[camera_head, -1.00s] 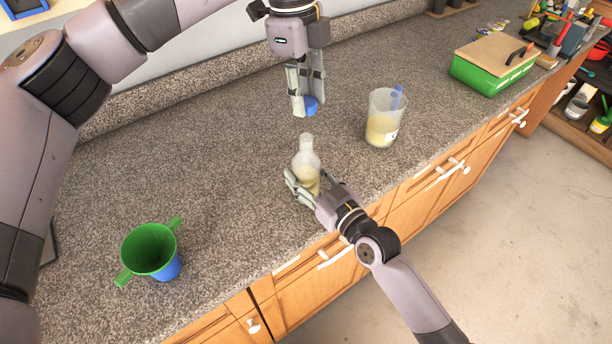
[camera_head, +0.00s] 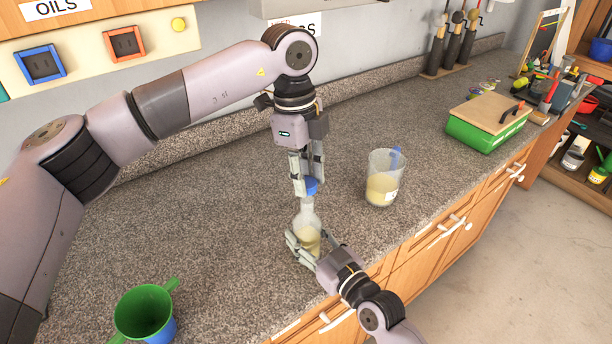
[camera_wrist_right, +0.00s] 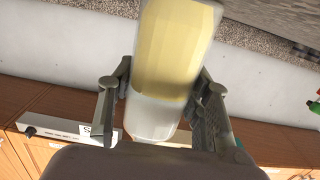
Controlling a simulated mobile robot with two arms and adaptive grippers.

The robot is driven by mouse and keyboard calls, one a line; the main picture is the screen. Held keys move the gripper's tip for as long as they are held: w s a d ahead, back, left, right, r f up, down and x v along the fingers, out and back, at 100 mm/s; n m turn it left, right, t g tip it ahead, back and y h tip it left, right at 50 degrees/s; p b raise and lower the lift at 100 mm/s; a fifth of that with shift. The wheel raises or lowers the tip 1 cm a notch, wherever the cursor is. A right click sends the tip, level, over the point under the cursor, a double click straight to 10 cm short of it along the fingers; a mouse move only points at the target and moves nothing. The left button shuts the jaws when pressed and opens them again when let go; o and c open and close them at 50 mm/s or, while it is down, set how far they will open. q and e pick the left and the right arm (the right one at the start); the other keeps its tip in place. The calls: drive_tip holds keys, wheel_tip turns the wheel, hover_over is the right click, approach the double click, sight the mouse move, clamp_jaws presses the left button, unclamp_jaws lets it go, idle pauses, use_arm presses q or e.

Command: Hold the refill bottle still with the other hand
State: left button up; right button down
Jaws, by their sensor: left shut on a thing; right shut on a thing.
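The refill bottle (camera_head: 309,217) is clear with pale yellow liquid inside and stands upright on the counter. My right gripper (camera_head: 303,248) is shut around its lower part. In the right wrist view the bottle (camera_wrist_right: 172,60) lies between the two fingers (camera_wrist_right: 160,105). My left gripper (camera_head: 306,178) is above the bottle, pointing down, shut on a blue cap (camera_head: 311,187). The cap is right at the top of the bottle's neck; I cannot tell whether it is seated on it.
A clear jug (camera_head: 383,184) with yellow liquid and a blue part at its rim stands to the right. A green and blue two-handled cup (camera_head: 146,312) is at the lower left. A green box with a wooden lid (camera_head: 488,125) stands farther back. The counter (camera_head: 210,215) between is clear.

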use_arm(q)
drive_tip(key=shift+f, duration=0.4)
drive_tip(key=shift+f, duration=0.9)
drive_tip(key=shift+f, duration=0.6)
